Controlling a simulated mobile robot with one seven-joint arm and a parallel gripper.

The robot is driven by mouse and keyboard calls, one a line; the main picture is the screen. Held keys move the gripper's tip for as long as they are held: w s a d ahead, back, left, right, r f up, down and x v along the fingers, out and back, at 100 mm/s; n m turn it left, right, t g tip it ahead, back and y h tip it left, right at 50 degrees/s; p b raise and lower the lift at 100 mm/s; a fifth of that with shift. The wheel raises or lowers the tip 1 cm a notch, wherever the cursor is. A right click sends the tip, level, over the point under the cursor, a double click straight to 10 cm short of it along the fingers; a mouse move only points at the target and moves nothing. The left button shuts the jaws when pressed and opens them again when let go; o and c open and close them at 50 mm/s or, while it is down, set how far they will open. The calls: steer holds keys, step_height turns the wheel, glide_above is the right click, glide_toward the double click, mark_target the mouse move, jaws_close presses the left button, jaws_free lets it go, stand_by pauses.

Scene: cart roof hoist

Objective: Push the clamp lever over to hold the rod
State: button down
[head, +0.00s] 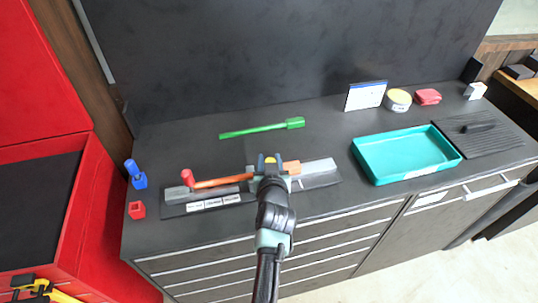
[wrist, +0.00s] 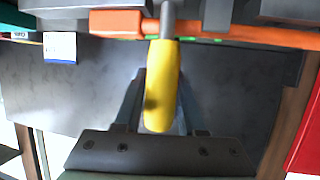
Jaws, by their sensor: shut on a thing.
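An orange rod (head: 222,182) lies along a grey fixture (head: 325,178) on the bench; its thicker orange end (head: 292,167) is to the right of my gripper. In the wrist view the rod (wrist: 270,36) runs across the top, thicker part (wrist: 115,23) at left. The clamp lever has a yellow grip (wrist: 162,90) and a grey stem that overlaps the rod in this view. My gripper (head: 269,163) is at the fixture's middle, shut on the yellow grip, which stands between the fingers (wrist: 160,105). Whether the clamp touches the rod is unclear.
A red knob (head: 187,176) stands at the fixture's left end. A green tool (head: 262,129) lies behind. A teal tray (head: 405,153) is to the right, a blue piece (head: 136,175) and red block (head: 137,210) to the left. Bench between fixture and tray is clear.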

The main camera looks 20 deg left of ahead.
steer(key=shift+w+a+r+g+h+p, duration=0.15)
steer(key=shift+w+a+g+h+p, duration=0.25)
steer(key=shift+w+g+p, duration=0.25)
steer(key=shift+w+a+f+g+h, duration=0.2)
steer(key=shift+w+f+g+h, duration=0.1)
steer(key=shift+f+g, duration=0.15)
steer(key=shift+w+a+f+g+h, duration=0.15)
steer(key=shift+f+g+h, duration=0.15)
steer(key=shift+g, duration=0.2)
steer(key=c, duration=0.5)
jaws_free()
steer(key=shift+w+f, duration=0.1)
steer(key=b+v, duration=0.1)
steer(key=v, duration=1.2)
